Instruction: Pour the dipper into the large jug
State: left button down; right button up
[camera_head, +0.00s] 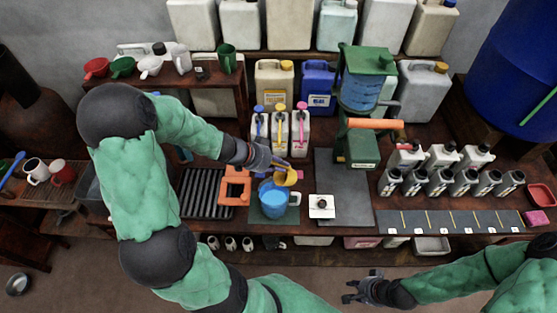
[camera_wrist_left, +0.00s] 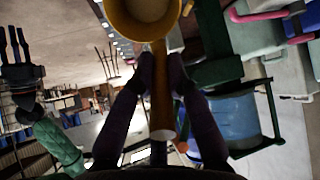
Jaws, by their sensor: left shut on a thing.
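A yellow dipper (camera_head: 288,177) is in my left gripper (camera_head: 277,163), its cup just above the upper right rim of the blue jug (camera_head: 273,198). The cup looks tilted toward the jug; I cannot see any stream. The jug stands upright on a dark green mat (camera_head: 256,214), its handle to the right. In the left wrist view the dipper (camera_wrist_left: 160,85) has its handle between the fingers (camera_wrist_left: 160,62) and its cup at the top edge; its contents cannot be made out. My right gripper (camera_head: 352,291) is empty and open, low in front of the bench.
An orange frame (camera_head: 235,186) and a black rack (camera_head: 200,192) lie left of the jug. A small white scale (camera_head: 322,206) is to its right. Pump bottles (camera_head: 280,130) stand behind it. A green press-like stand (camera_head: 358,150) and rows of grey bottles (camera_head: 440,180) are further right.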

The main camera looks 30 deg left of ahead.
pick_arm(q)
jog(key=shift+w+d+g+y+p, duration=0.6)
jog(key=shift+w+g+p, duration=0.1)
jog(key=shift+p, duration=2.4)
jog(key=w+g+p, duration=0.1)
jog(key=p, duration=0.3)
jog(key=d+f+g+y+p, duration=0.1)
jog(key=p, duration=0.4)
jog(key=shift+w+d+f+y, duration=0.1)
jog(key=shift+w+f+y, duration=0.05)
jog(key=shift+w+y, duration=0.2)
jog(key=p, duration=0.4)
jog(key=w+g+y+p, duration=0.1)
jog(key=p, duration=0.3)
jog(key=shift+d+f+g+p, duration=0.3)
jog(key=shift+f, duration=0.05)
jog(key=p, duration=0.4)
jog(key=shift+d+f, duration=0.2)
jog(key=shift+w+d+f+g+y, duration=0.1)
jog(key=shift+w+f+g+y, duration=0.3)
jog(key=shift+g+y, duration=0.1)
